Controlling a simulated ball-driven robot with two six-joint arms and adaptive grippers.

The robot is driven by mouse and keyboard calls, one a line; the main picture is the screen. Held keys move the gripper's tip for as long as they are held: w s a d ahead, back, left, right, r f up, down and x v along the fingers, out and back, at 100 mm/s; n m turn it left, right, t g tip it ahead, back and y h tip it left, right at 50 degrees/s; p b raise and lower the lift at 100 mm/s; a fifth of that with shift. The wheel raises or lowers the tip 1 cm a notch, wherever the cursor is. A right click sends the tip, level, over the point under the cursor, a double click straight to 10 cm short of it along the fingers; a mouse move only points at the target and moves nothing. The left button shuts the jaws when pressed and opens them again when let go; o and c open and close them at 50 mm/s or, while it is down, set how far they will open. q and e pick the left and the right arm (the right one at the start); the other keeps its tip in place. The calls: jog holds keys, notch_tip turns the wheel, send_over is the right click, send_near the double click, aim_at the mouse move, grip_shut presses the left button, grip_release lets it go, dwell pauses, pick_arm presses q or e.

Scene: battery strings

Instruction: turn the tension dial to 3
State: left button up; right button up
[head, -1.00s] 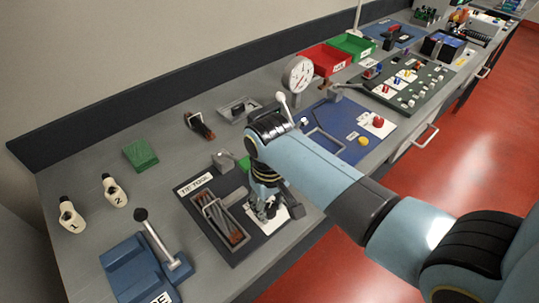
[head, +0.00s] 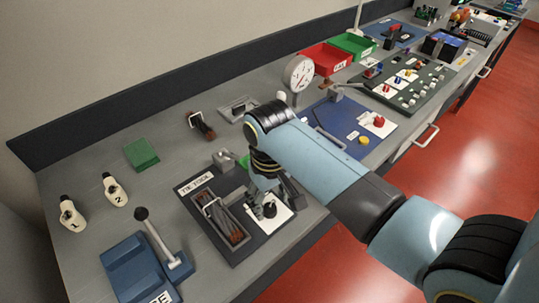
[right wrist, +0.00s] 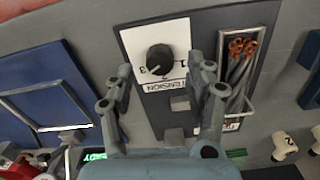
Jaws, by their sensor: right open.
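The tension dial (right wrist: 160,59) is a round black knob on a white card marked TENSION, with numerals around its edge. In the right wrist view it lies just beyond and between my right gripper's (right wrist: 161,67) spread fingers, which look clear of it. The knob's setting is too small to read surely. In the head view the dial (head: 270,210) shows dark on its white card beside the fingers. My right gripper is open and empty. My left gripper is not in view.
A blue lever box (head: 135,268) stands at front left. A blue panel (head: 335,115) and a gauge (head: 299,73) lie beyond my arm.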

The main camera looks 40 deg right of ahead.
aim_at(269, 208)
notch_tip(269, 208, up, 10)
jog(key=shift+f, duration=0.25)
dwell(0.4)
jog(key=s+d+r+n+t, duration=0.1)
jog(key=s+d+r+t, duration=0.1)
jog(key=s+r, duration=0.35)
jog(key=s+d+r+n+t, duration=0.1)
jog(key=s+d+r+t, duration=0.1)
jog(key=s, duration=0.7)
notch_tip(269, 208, down, 37)
jog(key=d+g+h+b, duration=0.1)
jog(key=d+g+b, duration=0.15)
jog(key=b, duration=0.95)
jog(key=s+f+b, duration=0.4)
jog(key=s+f, duration=0.2)
jog(key=f, duration=0.4)
jog(key=s+d+f+b, duration=0.1)
jog(key=s+f+b, duration=0.3)
jog(key=s+f, duration=0.3)
jog(key=s+f+b, duration=0.4)
jog(key=s+f, duration=0.3)
jog(key=f, duration=0.6)
jog(key=shift+d+m, duration=0.15)
jog(key=shift+m, duration=0.25)
